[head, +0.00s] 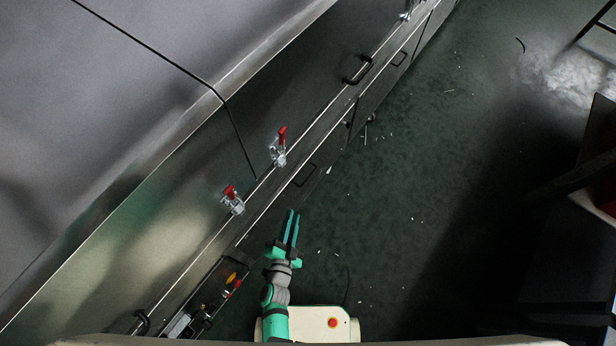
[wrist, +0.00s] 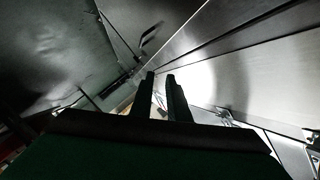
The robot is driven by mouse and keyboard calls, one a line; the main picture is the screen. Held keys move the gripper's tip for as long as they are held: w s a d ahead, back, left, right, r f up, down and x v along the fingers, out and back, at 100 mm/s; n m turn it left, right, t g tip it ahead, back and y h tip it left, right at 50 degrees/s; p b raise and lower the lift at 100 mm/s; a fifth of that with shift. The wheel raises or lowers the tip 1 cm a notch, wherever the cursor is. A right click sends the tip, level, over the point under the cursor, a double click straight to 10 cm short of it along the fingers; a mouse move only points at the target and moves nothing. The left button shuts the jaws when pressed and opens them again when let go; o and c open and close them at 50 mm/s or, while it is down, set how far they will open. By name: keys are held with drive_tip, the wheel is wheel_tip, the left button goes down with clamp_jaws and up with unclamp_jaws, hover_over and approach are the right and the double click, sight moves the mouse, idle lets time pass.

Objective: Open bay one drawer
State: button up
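A low drawer front with a thin dark bar handle (head: 305,175) is in the long steel machine, just ahead of my gripper (head: 294,212) in the head view. The drawer front looks shut, flush with the panels beside it. My gripper's two teal fingers point toward the machine with a gap between them and nothing in it. The fingertips are apart from the handle. The wrist view shows the two dark fingers (wrist: 160,75), also apart, against steel panels. A second low drawer handle (head: 400,58) is farther along. I cannot read any bay label.
Two red-handled toggle clamps (head: 279,147) (head: 233,200) and a dark door handle (head: 357,70) stick out above the drawers. A control box with coloured buttons (head: 232,280) is left of my arm. Green floor (head: 400,190) is open to the right, with dark furniture (head: 570,190) beyond.

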sight(308, 178)
drive_tip(key=w+d+f+m, duration=0.1)
drive_tip(key=w+d+f, duration=0.1)
drive_tip(key=w, duration=0.4)
drive_tip(key=w+d+f+m+h, duration=0.1)
drive_tip(key=w+f, duration=0.3)
drive_tip(key=w, duration=0.3)
drive_tip(key=w+d+f+m, duration=0.1)
drive_tip(key=w+d+f, duration=0.1)
drive_tip(key=w+f, duration=0.2)
drive_tip(key=shift+w+d+m+g+h, duration=0.15)
drive_tip(key=shift+w+d+g+h, duration=0.05)
drive_tip(key=shift+w, duration=0.7)
drive_tip(key=shift+w+d+m+g+h, duration=0.15)
drive_tip(key=shift+w+g+h, duration=0.05)
drive_tip(key=shift+w, duration=0.65)
drive_tip(key=shift+c, duration=0.2)
clamp_jaws()
drive_tip(key=shift+a, duration=0.1)
drive_tip(key=shift+s+f, duration=0.15)
